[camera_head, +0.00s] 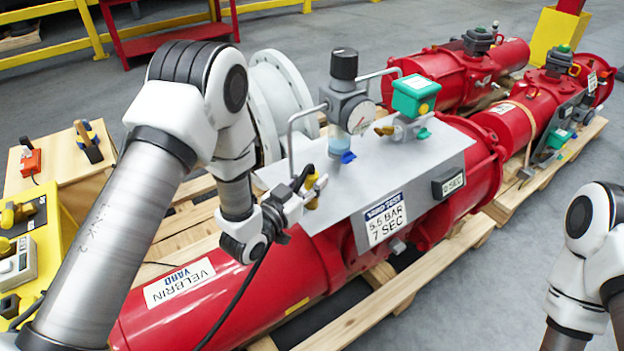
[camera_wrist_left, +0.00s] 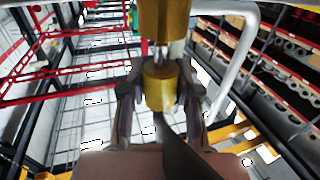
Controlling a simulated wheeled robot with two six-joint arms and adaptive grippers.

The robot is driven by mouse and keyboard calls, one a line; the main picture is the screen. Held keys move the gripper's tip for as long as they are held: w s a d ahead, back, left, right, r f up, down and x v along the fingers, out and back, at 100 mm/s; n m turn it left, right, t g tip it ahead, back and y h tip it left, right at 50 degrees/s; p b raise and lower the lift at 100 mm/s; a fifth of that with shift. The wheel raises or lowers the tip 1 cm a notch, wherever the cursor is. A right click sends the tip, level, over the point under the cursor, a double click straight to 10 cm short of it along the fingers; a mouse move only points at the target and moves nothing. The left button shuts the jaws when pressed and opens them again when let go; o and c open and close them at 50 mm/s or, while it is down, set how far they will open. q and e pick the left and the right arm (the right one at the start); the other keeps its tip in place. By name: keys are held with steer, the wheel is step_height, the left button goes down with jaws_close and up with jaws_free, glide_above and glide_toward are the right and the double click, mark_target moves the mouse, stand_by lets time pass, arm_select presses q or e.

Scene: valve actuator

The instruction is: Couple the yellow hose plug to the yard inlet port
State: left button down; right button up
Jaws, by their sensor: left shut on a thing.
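My left gripper (camera_head: 302,192) is at the left end of the grey panel on the red actuator (camera_head: 440,205). It is shut on the yellow hose plug (camera_head: 312,203), a brass-gold cylinder between the fingers in the left wrist view (camera_wrist_left: 160,86). A black hose (camera_wrist_left: 185,150) trails from the plug. A larger gold fitting, seemingly the yard inlet port (camera_wrist_left: 163,18), is just beyond the plug in line with it. A narrow stem shows between them; I cannot tell whether they are joined. My right gripper is out of view; only its arm shows at the right.
The panel carries a regulator with gauge (camera_head: 348,105), a green-topped valve box (camera_head: 415,95) and bent grey pipes close to the gripper. Wooden pallet boards (camera_head: 370,310) lie below. A yellow bench with tools (camera_head: 40,240) stands at left.

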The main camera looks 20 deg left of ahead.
arm_select(q)
steer(key=shift+f+b, duration=1)
steer(key=shift+f, duration=0.4)
steer(key=c, duration=0.7)
jaws_free()
steer(key=shift+c, duration=0.2)
steer(key=shift+s, duration=0.1)
steer(key=v, duration=1.1)
steer(key=shift+s+a, duration=0.15)
steer(key=shift+s, duration=0.25)
steer(key=shift+r, duration=0.1)
